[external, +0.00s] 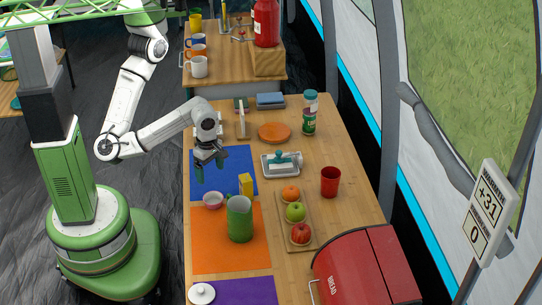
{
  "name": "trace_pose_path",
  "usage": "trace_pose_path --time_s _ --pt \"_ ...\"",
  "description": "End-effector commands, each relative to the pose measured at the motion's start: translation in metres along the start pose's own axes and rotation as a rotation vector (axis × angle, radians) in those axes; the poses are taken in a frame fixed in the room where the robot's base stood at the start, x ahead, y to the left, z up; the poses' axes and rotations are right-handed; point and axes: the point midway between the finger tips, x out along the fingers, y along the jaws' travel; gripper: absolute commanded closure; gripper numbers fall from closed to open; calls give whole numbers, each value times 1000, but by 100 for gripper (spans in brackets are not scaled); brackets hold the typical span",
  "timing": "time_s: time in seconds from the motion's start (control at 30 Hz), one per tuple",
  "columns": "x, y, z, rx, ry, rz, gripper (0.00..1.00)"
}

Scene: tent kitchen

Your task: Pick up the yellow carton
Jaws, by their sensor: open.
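The yellow carton (246,185) stands upright on the right edge of the blue mat (227,160), just behind a green mug (239,218). The mug may hide part of its lower side. My gripper (208,168) is open and empty above the blue mat. It is to the left of the carton and farther back, apart from it, with its fingers pointing down.
A small pink bowl (213,200) is left of the carton. A wooden tray of fruit (283,204), a butter dish (281,165) and a red cup (330,181) are to the right. A red bread bin (365,265) fills the near right. An orange mat (225,255) lies in front.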

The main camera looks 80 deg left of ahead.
Motion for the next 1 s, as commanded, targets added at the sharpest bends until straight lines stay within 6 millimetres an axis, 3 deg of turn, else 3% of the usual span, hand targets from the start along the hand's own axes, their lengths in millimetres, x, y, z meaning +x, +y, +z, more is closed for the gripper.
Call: trace_pose_path --time_s 0.2,0.43,0.57,0.8,1.0 --pt "0 0 0 0 0 0 30" --pt "0 1 1 0 -2 1 30" --pt "-11 12 17 -4 -50 15 30" --pt "-71 78 92 18 -287 125 30" --pt "-117 130 133 94 -437 244 30"
